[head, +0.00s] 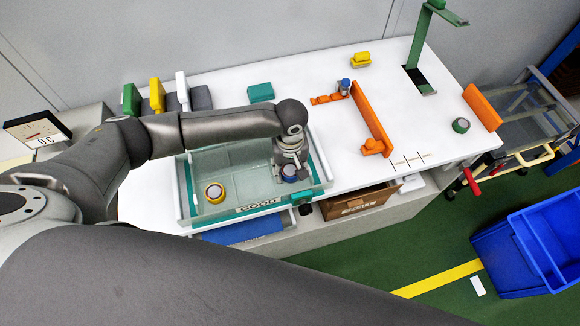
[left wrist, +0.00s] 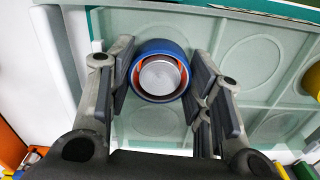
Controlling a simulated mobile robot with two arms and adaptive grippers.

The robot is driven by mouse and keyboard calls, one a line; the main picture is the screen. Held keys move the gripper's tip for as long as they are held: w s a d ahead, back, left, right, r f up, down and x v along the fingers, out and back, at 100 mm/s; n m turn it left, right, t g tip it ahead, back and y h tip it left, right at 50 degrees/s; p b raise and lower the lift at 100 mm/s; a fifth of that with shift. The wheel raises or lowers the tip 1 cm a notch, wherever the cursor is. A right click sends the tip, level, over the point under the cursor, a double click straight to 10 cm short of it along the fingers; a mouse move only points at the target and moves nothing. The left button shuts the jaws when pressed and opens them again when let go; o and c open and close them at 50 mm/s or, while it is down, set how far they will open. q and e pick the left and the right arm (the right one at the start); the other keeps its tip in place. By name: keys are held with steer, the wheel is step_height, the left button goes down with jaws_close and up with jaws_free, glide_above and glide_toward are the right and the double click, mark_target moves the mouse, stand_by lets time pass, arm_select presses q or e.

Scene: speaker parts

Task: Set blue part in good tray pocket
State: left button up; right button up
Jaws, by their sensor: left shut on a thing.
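The good tray (head: 258,209) is a pale, see-through tray with a teal rim and a GOOD label, on the white table. My left gripper (head: 290,163) is inside the tray's right part, pointing down. It is shut on the blue part (head: 289,173), a round piece with a silver centre. In the left wrist view the blue part (left wrist: 160,72) sits between the two fingers, over the tray's round pockets (left wrist: 246,52). I cannot tell whether it touches the tray floor. A yellow round part (head: 214,193) sits in the tray's left part. My right gripper is not in view.
An orange fixture (head: 372,117) stands right of the tray, with another blue part (head: 344,84) at its far end. Coloured blocks line the back edge. Blue bins (head: 545,240) stand on the floor.

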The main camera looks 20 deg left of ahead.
arm_select(q)
steer(key=shift+f, duration=0.65)
steer(key=o, duration=1.4)
steer(key=shift+c, duration=0.2)
step_height(320, 180, up, 12)
steer(key=shift+a, duration=0.15)
steer(key=shift+s+f, duration=0.1)
steer(key=shift+s, duration=0.05)
